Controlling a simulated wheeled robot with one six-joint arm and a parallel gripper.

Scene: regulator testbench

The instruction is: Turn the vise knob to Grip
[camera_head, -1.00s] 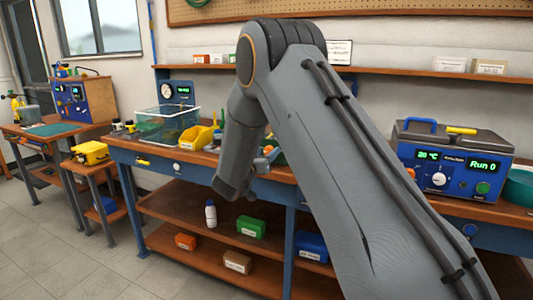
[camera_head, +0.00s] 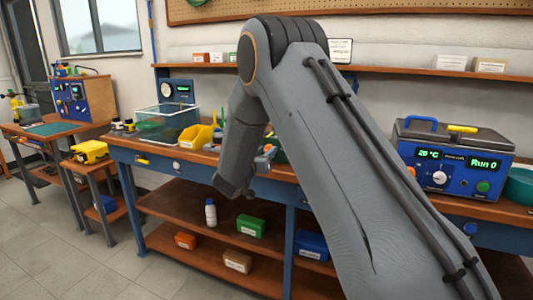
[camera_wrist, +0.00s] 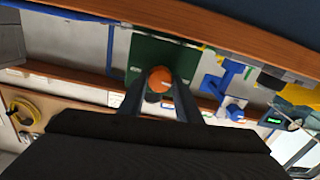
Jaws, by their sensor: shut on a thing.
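My gripper (camera_wrist: 158,82) shows in the wrist view with its two dark fingers closed on a round orange knob (camera_wrist: 159,79). The knob sits in front of a dark green panel (camera_wrist: 150,55). A blue fixture (camera_wrist: 228,82) stands to the right of the fingers, apart from them. No Grip mark can be read, and the knob's setting cannot be told.
The wooden workbench (camera_head: 130,146) carries a clear tank (camera_head: 160,122), a yellow scoop-like bin (camera_head: 196,136) and, at the right, a blue bath unit (camera_head: 455,165) reading Run 0. A shelf (camera_head: 400,70) runs along the wall. Floor at the lower left is free.

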